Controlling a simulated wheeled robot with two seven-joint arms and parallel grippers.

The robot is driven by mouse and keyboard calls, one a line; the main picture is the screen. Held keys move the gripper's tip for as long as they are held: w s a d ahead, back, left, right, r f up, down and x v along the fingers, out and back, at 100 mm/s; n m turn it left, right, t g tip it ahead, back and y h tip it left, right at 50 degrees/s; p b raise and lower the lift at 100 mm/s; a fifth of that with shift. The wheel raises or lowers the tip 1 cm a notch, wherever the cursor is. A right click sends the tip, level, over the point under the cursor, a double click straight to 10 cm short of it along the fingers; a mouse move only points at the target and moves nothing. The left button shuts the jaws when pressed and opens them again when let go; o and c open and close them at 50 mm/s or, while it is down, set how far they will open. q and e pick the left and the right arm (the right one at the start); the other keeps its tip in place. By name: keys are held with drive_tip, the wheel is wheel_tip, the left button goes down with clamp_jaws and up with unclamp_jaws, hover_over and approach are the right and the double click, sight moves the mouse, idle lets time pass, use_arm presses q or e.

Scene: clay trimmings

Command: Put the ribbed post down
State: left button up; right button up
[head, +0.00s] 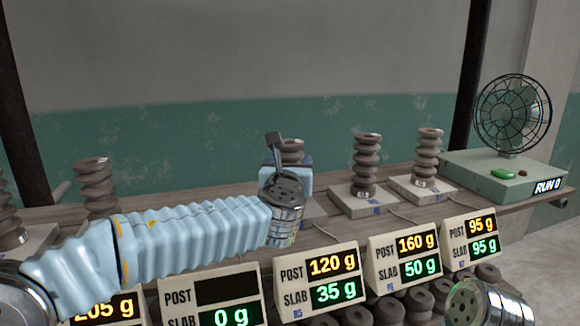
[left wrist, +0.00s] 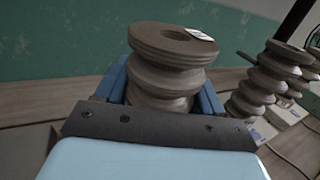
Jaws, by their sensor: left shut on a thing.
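The ribbed post, grey-brown with a hollow top, is between the blue fingers of my left gripper (head: 286,178) in the head view, where only its top (head: 292,147) shows. In the left wrist view the ribbed post (left wrist: 168,65) stands roughly upright between the fingers (left wrist: 160,92), with a small white label on its rim. The left gripper is shut on it. Its lower end is hidden, so I cannot tell whether it touches the grey slab (head: 312,212) partly seen behind my wrist.
Similar posts stand on slabs to the right (head: 366,165) (head: 428,155) and left (head: 96,185). Weight displays line the shelf front; one (head: 210,298) has a blank post reading and 0 g slab, another (head: 322,280) reads 120 g and 35 g. A fan (head: 512,112) stands at right.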

use_arm(q)
drive_tip(key=shift+r, duration=0.1)
drive_tip(key=o, duration=1.5)
drive_tip(key=s, duration=0.4)
drive_tip(key=s+b, duration=0.1)
drive_tip(key=s, duration=0.3)
drive_tip(key=s+a+b, duration=0.1)
drive_tip(key=s, duration=0.3)
